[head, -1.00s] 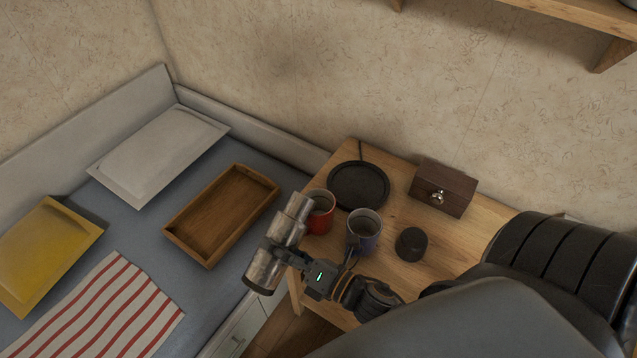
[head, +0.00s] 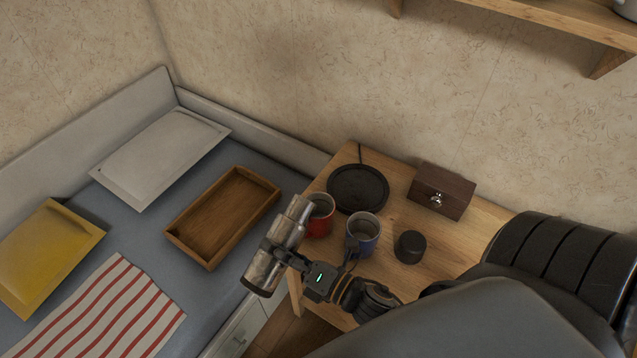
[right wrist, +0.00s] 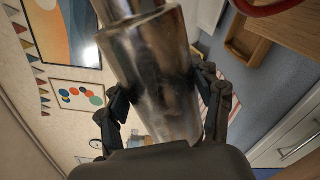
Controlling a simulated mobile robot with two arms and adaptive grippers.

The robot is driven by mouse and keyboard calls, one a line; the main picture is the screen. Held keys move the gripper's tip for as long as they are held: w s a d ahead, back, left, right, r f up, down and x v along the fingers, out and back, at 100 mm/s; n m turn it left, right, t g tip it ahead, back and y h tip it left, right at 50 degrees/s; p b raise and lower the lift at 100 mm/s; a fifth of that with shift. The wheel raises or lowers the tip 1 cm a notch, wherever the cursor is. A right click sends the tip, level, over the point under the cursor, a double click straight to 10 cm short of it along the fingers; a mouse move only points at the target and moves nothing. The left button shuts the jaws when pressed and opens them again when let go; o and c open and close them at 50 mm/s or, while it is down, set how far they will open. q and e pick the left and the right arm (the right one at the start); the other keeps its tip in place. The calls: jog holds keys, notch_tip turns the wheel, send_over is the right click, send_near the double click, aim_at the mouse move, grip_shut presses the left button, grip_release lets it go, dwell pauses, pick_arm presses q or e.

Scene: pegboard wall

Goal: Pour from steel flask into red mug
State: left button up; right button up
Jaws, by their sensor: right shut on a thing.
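My right gripper (head: 287,257) is shut around the middle of the steel flask (head: 265,272). In the right wrist view the flask (right wrist: 155,70) stands between the two fingers (right wrist: 158,92). In the head view the flask is tilted, its narrower top end up beside the red mug (head: 324,222). The red mug stands on the wooden table, partly hidden behind the flask's top. Whether the flask touches the mug, or any liquid flows, I cannot tell. A bit of red rim (right wrist: 262,8) shows at the top of the right wrist view. My left gripper is out of view.
A blue mug (head: 363,230) stands right of the red mug, close to my right gripper. A black lid-like piece (head: 409,246), a round black plate (head: 358,188) and a dark wooden box (head: 441,190) share the table (head: 487,216). A wooden tray (head: 184,236) lies on the bed at left.

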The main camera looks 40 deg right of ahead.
jog(key=shift+r, duration=0.2)
jog(key=shift+r, duration=0.1)
jog(key=shift+a+r+m+p, duration=0.1)
jog(key=shift+m+p, duration=0.2)
jog(key=shift+p, duration=0.05)
jog(key=shift+r, duration=0.15)
jog(key=shift+p, duration=0.35)
jog(key=shift+r, duration=0.1)
jog(key=shift+r+m, duration=0.1)
jog(key=shift+m, duration=0.2)
